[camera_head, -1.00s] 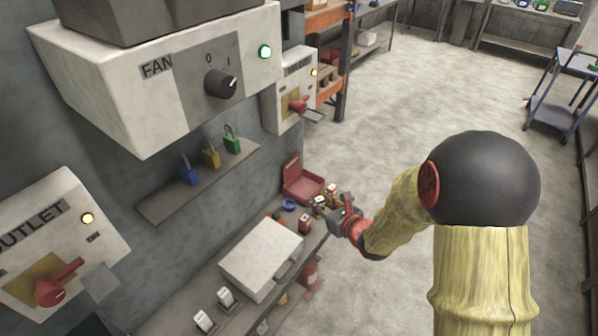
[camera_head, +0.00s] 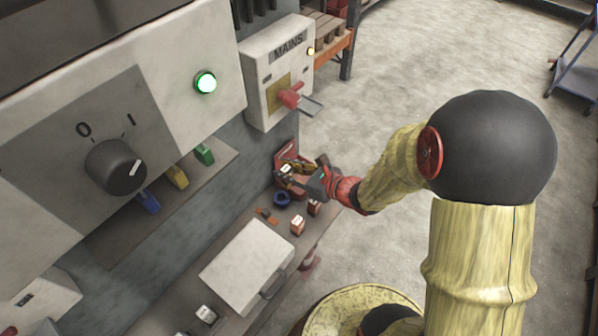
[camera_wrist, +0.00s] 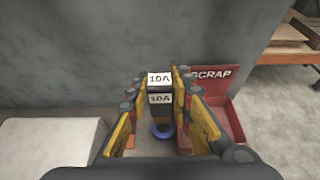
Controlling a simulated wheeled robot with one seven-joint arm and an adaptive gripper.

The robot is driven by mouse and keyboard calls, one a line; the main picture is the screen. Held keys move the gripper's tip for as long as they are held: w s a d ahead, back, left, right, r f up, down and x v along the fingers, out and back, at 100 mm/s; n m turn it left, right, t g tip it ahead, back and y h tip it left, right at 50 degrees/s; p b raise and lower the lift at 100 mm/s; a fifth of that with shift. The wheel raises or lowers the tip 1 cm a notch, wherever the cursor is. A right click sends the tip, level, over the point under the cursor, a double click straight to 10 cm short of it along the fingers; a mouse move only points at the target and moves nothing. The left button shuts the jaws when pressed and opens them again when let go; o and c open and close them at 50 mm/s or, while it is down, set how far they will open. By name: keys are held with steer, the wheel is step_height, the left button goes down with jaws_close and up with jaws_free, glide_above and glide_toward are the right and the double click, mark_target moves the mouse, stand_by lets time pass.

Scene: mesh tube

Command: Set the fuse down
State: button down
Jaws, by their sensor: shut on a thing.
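My gripper (camera_head: 292,169) is shut on a fuse, out over the far end of the bench. In the wrist view the fuse (camera_wrist: 160,88) has white faces marked 10A and a dark lower body. It stands between the yellow finger pads of my gripper (camera_wrist: 160,105) and hides part of what lies below. In the head view the fuse (camera_head: 285,169) is small and partly covered by the fingers. The red SCRAP bin (camera_wrist: 228,83) is behind and to the right of the fuse in the wrist view, and behind my gripper in the head view.
On the bench (camera_head: 240,316) are a blue ring (camera_head: 282,199), red-and-white fuses (camera_head: 298,225), an orange item (camera_head: 265,214) and a white case (camera_head: 247,267). The MAINS box (camera_head: 278,75) and a shelf with padlocks (camera_head: 177,178) are on the wall. Open floor lies right.

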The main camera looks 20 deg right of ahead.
steer(key=shift+w+d+f+b, duration=0.7)
steer(key=shift+w+d+f, duration=0.55)
steer(key=shift+f, duration=0.65)
steer(key=shift+w+d+f+b, duration=0.65)
steer(key=shift+w+d+f, duration=0.25)
steer(key=shift+w+f, duration=0.9)
steer(key=shift+w+d+f+b, duration=0.7)
steer(key=shift+w+d+f, duration=0.45)
steer(key=shift+f, duration=0.9)
steer(key=shift+a, duration=0.1)
steer(key=shift+f, duration=0.2)
steer(key=c, duration=1.6)
jaws_free()
steer(key=shift+r, duration=0.15)
